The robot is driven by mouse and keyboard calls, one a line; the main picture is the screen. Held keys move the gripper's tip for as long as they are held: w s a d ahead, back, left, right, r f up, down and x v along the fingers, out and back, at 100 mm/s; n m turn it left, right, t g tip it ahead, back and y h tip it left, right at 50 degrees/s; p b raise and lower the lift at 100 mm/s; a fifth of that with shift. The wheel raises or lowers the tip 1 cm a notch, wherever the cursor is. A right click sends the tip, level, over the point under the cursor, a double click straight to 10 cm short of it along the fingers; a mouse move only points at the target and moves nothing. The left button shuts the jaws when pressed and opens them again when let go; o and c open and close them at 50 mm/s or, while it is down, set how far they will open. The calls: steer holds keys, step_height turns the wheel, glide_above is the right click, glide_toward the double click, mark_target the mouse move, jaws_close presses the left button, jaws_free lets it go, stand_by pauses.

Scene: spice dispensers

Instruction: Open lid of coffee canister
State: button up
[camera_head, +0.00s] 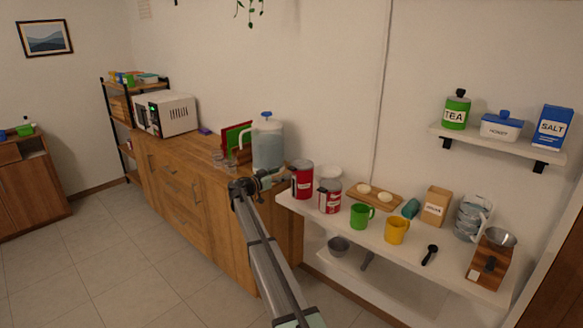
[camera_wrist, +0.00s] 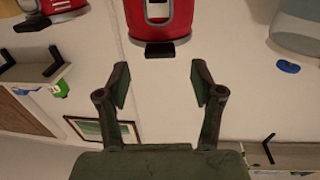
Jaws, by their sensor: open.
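Two red canisters stand at the left end of the white shelf. The left canister (camera_head: 302,182) has a grey-topped lid; the right canister (camera_head: 330,200) stands beside it. I cannot read their labels to tell which holds coffee. My gripper (camera_head: 268,181) is open and empty, just left of the left canister. The wrist view appears upside down. In it a red canister (camera_wrist: 158,14) with a black tab (camera_wrist: 160,49) lies straight beyond the open fingers (camera_wrist: 162,88), with a visible gap between. Another red canister (camera_wrist: 62,5) is at the upper left, partly cut off.
A water dispenser (camera_head: 267,146) stands on the wooden counter (camera_head: 192,157), close behind my gripper. Green (camera_head: 360,216) and yellow (camera_head: 396,231) mugs stand on the white shelf (camera_head: 372,246) right of the canisters. A higher shelf holds tea, honey and salt containers.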

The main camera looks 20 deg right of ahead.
mark_target(291, 168)
steer(key=shift+p+x, duration=0.85)
steer(key=shift+x, duration=2.35)
jaws_close()
